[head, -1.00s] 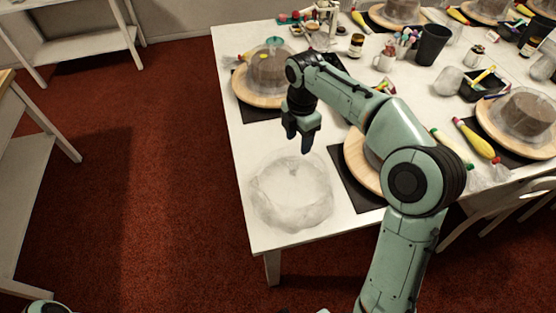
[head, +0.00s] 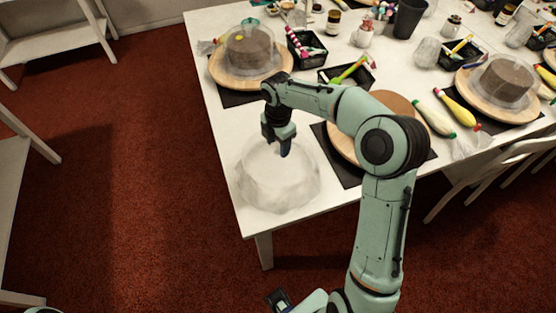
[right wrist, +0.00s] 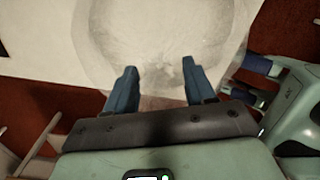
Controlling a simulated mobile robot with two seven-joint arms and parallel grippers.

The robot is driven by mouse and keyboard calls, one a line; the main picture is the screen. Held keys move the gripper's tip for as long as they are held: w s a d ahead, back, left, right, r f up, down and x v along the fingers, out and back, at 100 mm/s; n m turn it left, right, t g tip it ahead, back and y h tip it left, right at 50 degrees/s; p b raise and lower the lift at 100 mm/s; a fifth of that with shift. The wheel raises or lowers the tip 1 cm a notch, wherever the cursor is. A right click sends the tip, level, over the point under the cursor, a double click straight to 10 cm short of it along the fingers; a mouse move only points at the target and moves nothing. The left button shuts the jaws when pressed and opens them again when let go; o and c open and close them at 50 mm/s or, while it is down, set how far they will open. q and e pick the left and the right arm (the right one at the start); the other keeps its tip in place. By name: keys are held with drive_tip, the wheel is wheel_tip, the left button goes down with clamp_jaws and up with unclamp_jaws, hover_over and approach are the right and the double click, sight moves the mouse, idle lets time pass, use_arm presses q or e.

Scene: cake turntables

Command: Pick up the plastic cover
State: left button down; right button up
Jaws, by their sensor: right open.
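The plastic cover (head: 277,185) is a clear, cloudy dome. It sits on the near left corner of the white table. My right gripper (head: 284,152) is at the far side of the cover, pointing down in front of its upper part. In the right wrist view, the open fingers of the gripper (right wrist: 158,75) point at the cover's rim (right wrist: 160,82), with nothing held between them. I cannot tell whether the fingertips touch the cover.
A cake on a wooden turntable (head: 222,72) stands behind. Another board (head: 345,140) lies right of the cover, partly behind my right arm. Black trays (head: 305,48) and piping bags (head: 437,118) lie farther off. The table's near and left edges (head: 228,200) run close to the cover.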

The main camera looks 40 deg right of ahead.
drive_tip(key=shift+f, duration=0.5)
clamp_jaws()
drive_tip(key=shift+r, duration=0.15)
